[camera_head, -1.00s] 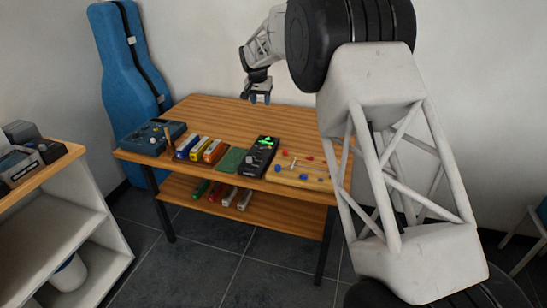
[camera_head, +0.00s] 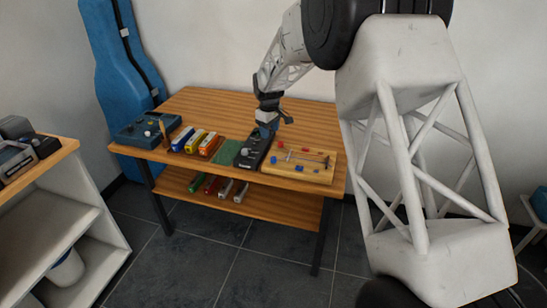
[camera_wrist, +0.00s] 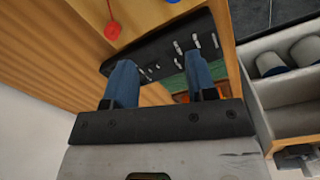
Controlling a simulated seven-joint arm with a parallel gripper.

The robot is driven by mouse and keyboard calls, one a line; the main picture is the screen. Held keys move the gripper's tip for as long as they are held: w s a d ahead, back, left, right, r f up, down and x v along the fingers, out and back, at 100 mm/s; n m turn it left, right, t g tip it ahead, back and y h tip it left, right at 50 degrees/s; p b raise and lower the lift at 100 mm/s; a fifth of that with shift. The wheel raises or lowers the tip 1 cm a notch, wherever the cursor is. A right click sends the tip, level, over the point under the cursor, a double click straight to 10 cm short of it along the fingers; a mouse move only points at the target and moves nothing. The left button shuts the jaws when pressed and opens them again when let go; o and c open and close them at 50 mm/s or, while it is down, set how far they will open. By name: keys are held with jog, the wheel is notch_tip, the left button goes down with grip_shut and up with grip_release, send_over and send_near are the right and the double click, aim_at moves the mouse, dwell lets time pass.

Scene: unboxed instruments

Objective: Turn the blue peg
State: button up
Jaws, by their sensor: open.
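Several blue pegs stand on a wooden board at the table's front right; one blue peg (camera_head: 273,160) is at its left side and another blue peg (camera_head: 300,168) is near its front edge. I cannot tell which one the task names. The wooden board (camera_head: 290,178) also carries red pegs, one red peg (camera_head: 280,144) at the back left. My gripper (camera_head: 267,132) is open and empty above the black device, left of the board. In the wrist view my gripper (camera_wrist: 162,72) has its blue fingers apart over the black device, with a red peg (camera_wrist: 112,31) and part of a blue peg beyond.
The black device (camera_head: 252,151) lies left of the board, then a green mat (camera_head: 228,151), several colored harmonica-like items (camera_head: 198,141) and a blue box (camera_head: 146,133). The table's back half (camera_head: 215,105) is clear. A blue case (camera_head: 112,60) stands behind.

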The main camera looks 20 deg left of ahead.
aim_at(273, 158)
jog(key=s+f+n, duration=0.1)
jog(key=s+d+n, duration=0.1)
jog(key=d+f+n, duration=0.1)
jog(key=shift+s+d+f+n+g, duration=0.2)
jog(key=shift+s+f+n+g, duration=0.1)
jog(key=shift+s, duration=0.1)
jog(key=shift+f, duration=0.1)
jog(key=shift+f, duration=3.8)
jog(key=c, duration=0.9)
